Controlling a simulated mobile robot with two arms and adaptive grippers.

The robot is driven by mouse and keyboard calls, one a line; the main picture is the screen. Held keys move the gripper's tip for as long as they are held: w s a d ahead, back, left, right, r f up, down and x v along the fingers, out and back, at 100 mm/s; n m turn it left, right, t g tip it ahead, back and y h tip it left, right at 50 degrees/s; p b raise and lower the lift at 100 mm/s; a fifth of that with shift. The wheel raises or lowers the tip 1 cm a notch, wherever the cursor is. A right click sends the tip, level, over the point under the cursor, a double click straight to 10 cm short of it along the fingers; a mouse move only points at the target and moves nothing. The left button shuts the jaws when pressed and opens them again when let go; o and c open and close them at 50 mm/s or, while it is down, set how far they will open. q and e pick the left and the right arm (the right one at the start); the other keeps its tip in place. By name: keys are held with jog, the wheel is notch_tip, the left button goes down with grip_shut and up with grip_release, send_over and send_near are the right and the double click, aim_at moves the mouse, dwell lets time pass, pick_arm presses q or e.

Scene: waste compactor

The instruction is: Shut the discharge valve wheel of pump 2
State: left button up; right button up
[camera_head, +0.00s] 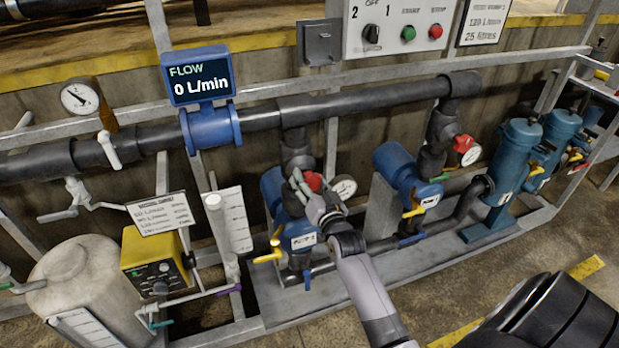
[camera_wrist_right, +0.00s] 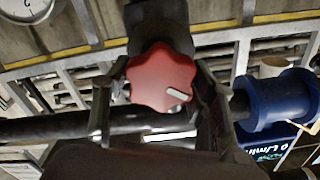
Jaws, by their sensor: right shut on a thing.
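The red valve wheel (camera_head: 313,181) sits on the dark vertical pipe above the left blue pump (camera_head: 272,190), whose label is too small to read surely. In the right wrist view the lobed red wheel (camera_wrist_right: 160,77) is in the middle, with a pale mark at its lower right. My right gripper (camera_head: 309,190) is at this wheel, its fingers on either side and shut on it. The gripper partly hides the wheel in the head view. My left gripper is not in view.
A pressure gauge (camera_head: 343,187) stands close to the right of the gripper. A second blue pump (camera_head: 395,165) has its own red wheel (camera_head: 463,143). The flow display (camera_head: 199,75) reads 0 L/min. A yellow-handled valve (camera_head: 268,257) is below left. The control panel (camera_head: 398,28) is above.

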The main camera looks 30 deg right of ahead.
jog(key=m+p, duration=0.1)
jog(key=m, duration=0.3)
jog(key=shift+f+m, duration=0.15)
jog(key=shift+m, duration=0.15)
jog(key=m, duration=0.5)
jog(key=shift+f+m, duration=0.1)
jog(key=shift+m, duration=0.2)
jog(key=o, duration=1.2)
jog(key=shift+c, duration=0.2)
jog(key=shift+d, duration=0.1)
jog(key=shift+s, duration=0.15)
jog(key=v, duration=1.1)
jog(key=shift+s+a, duration=0.25)
jog(key=shift+s, duration=0.1)
